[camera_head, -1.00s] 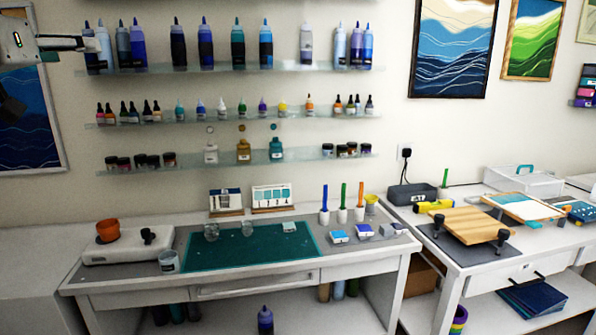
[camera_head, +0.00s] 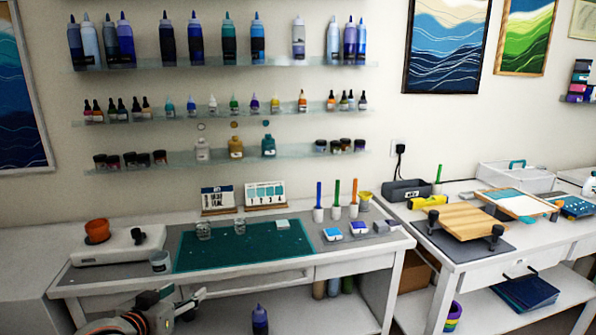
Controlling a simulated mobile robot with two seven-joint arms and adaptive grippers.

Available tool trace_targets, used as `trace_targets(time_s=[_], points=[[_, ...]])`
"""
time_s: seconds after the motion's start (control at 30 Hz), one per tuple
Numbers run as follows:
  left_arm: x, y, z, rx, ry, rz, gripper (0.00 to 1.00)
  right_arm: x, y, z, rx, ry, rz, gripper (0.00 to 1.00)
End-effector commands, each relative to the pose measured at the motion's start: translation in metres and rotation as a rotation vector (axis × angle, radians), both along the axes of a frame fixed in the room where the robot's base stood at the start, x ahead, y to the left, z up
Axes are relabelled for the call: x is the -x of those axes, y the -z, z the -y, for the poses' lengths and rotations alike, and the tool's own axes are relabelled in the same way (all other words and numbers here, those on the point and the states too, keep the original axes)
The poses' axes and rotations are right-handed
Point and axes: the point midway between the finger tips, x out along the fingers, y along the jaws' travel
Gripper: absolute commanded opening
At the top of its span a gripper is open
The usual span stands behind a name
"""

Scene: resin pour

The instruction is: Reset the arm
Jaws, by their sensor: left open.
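My left gripper (camera_head: 192,302) shows low in the picture, in front of the left workbench's front edge. Its jaws are open and nothing shows between them. My left arm comes in from the bottom edge below it. The gripper is apart from the things on the benchtop. The right gripper is out of view.
A wooden board (camera_head: 457,219) lies on the right bench. Shelves of bottles hang above.

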Motion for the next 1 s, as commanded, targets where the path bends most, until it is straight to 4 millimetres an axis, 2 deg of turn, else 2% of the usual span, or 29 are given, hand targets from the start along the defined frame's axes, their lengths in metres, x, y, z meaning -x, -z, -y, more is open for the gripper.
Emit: trace_targets(time_s=[0.03, 0.2, 0.3, 0.43, 0.5, 0.6, 0.7, 0.8, 1.0], points=[[0.02, 0.036, 0.008, -0.008, 0.01, -0.03, 0.54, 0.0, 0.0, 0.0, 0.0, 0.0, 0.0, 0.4], [0.086, 0.125, 0.03, -0.052, 0.045, -0.08, 0.54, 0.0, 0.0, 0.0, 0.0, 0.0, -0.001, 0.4], [0.132, 0.169, 0.043, -0.081, 0.066, -0.107, 0.54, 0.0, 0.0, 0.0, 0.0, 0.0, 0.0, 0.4], [0.196, 0.215, 0.059, -0.118, 0.095, -0.138, 0.54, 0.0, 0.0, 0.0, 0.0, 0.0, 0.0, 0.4], [0.226, 0.232, 0.067, -0.135, 0.11, -0.151, 0.54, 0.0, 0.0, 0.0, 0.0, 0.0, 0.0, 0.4], [0.259, 0.247, 0.075, -0.156, 0.126, -0.163, 0.54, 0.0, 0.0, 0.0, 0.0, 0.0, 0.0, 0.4], [0.28, 0.255, 0.08, -0.168, 0.137, -0.168, 0.54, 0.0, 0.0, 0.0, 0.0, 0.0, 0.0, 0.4], [0.288, 0.258, 0.082, -0.174, 0.142, -0.17, 0.54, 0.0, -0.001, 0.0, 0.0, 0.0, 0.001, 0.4], [0.288, 0.258, 0.082, -0.174, 0.142, -0.17, 0.54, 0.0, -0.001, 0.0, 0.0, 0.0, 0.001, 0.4]])
